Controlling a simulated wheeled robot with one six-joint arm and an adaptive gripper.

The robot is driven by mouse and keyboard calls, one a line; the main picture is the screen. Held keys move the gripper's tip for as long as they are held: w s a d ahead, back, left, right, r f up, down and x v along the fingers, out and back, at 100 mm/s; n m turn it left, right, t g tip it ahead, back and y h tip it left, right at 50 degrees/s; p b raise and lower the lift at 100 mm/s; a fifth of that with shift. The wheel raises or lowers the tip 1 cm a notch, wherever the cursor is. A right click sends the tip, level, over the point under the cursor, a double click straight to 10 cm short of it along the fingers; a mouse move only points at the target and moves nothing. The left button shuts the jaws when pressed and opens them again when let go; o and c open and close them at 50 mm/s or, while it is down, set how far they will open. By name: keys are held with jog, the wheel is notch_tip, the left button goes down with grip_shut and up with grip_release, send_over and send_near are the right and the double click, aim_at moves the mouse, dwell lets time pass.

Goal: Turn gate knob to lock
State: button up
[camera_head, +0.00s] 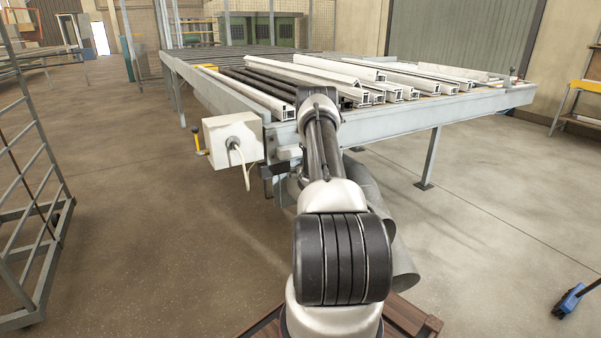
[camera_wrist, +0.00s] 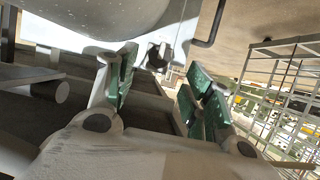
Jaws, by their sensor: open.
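My gripper (camera_wrist: 162,75) is open and empty, with its two green-padded fingers spread apart in the wrist view. A small dark knob-like part (camera_wrist: 157,57) shows beyond the fingertips, against a white surface; it may be the gate knob, but I cannot tell for sure. It shows between the fingers and looks apart from them. In the head view my arm covers the middle of the bench's front edge, and I cannot make out the gripper's fingers or a gate knob there.
The bench (camera_head: 430,112) carries several white profiles (camera_head: 335,75). A white box (camera_head: 231,137) with a cable hangs at its near left corner, beside a yellow-handled lever (camera_head: 198,141). A metal rack (camera_head: 25,180) stands at the left. Floor between rack and bench is clear.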

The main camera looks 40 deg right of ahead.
jog(key=v, duration=0.5)
jog(key=shift+s+a, duration=0.1)
jog(key=shift+s, duration=0.1)
dwell(0.3)
